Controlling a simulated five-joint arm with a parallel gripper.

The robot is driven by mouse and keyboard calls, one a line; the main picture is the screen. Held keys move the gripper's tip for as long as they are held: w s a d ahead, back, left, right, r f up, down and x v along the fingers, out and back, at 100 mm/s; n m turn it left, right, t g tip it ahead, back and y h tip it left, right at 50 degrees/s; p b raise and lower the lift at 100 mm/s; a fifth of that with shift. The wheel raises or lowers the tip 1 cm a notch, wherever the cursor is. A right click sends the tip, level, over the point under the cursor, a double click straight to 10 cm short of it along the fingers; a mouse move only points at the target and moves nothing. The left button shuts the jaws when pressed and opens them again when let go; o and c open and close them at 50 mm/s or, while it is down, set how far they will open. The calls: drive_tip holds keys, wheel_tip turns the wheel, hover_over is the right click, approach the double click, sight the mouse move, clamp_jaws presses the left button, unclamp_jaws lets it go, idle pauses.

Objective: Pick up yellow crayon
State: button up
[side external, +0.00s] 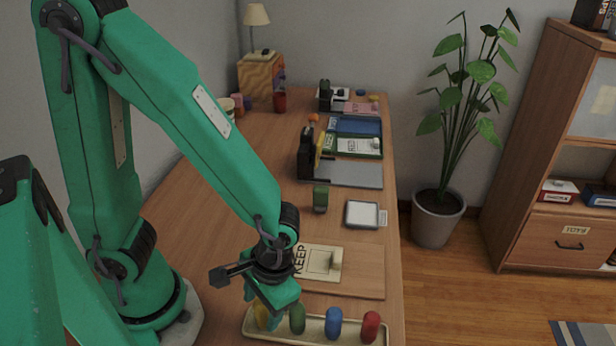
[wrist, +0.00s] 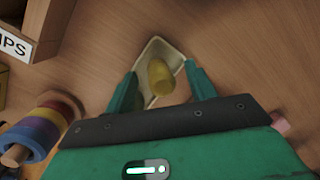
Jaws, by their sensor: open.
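The yellow crayon (side external: 262,315) stands at the left end of a cream tray (side external: 311,341) in the side external view, partly hidden behind my gripper (side external: 272,298). In the wrist view the yellow crayon (wrist: 161,77) shows between the two green fingers of my gripper (wrist: 160,70), with gaps on both sides. The fingers are open and hold nothing. The cream tray (wrist: 152,50) shows around the crayon there. I cannot tell exactly how far down the fingertips are.
A green crayon (side external: 297,318), a blue one (side external: 333,323) and a red one (side external: 370,327) stand along the tray. A wooden board with a KEEP card (side external: 318,262) lies behind it. A ring stacker (wrist: 45,125) shows in the wrist view's lower left.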

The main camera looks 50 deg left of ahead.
drive_tip(key=shift+c, duration=0.2)
drive_tip(key=c, duration=1.1)
drive_tip(key=shift+r, duration=0.1)
drive_tip(key=shift+s+a+r+v, duration=0.1)
drive_tip(key=shift+s+a+v, duration=0.15)
drive_tip(key=shift+v, duration=1.35)
drive_tip(key=shift+s+a+r+v, duration=0.15)
drive_tip(key=shift+s+v, duration=0.15)
drive_tip(key=shift+v, duration=1.35)
drive_tip(key=shift+s+a+f+v, duration=0.1)
drive_tip(key=shift+s+a+v, duration=0.15)
drive_tip(key=shift+v, duration=1.35)
